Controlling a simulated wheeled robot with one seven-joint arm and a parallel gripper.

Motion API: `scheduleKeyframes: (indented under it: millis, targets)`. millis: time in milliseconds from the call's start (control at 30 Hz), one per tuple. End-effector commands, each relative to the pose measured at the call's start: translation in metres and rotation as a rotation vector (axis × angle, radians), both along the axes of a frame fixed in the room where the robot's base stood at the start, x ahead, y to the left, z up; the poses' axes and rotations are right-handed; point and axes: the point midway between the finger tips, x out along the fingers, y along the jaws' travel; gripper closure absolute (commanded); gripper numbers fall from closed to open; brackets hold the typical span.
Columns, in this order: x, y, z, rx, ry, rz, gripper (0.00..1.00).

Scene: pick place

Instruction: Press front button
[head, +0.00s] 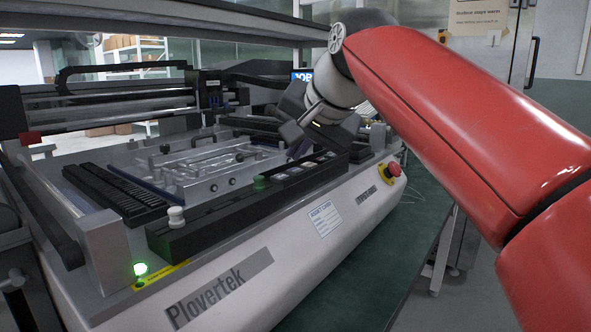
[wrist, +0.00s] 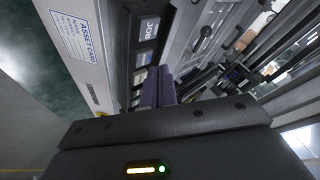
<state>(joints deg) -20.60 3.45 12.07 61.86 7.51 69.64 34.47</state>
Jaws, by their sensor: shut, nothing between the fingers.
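A large machine (head: 240,262) labelled Plovertek has a long black control strip along its front edge. The strip carries a white knob (head: 176,216), a green knob (head: 260,182) and a row of small square buttons (head: 312,161). A red round button on a yellow base (head: 393,169) sits at the right end. I cannot tell which one is the front button. My gripper (head: 296,147) is shut and empty over the strip, near the square buttons. In the wrist view its closed fingers (wrist: 158,88) point toward the machine beside square buttons (wrist: 144,58); contact cannot be judged.
A metal fixture (head: 215,165) and a black ribbed block (head: 115,190) lie on the machine bed behind the strip. A gantry rail (head: 110,105) spans the back left. A green light (head: 140,269) glows at the front left corner. The green tabletop (head: 345,285) in front is clear.

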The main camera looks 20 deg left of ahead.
Motion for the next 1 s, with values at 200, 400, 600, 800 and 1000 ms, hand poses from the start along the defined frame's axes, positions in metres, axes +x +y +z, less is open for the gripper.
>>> scheduleKeyframes:
  millis: [200, 400, 600, 800, 1000]
  targets:
    - [0.0, 0.0, 0.0, 0.0, 0.0, 0.0, 1.0]
    - [0.0, 0.0, 0.0, 0.0, 0.0, 0.0, 1.0]
    - [0.0, 0.0, 0.0, 0.0, 0.0, 0.0, 1.0]
    - [-0.0001, 0.0, -0.0015, 0.0, 0.0, 0.0, 1.0]
    - [-0.0003, -0.0002, -0.0082, 0.0, 0.0, 0.0, 1.0]
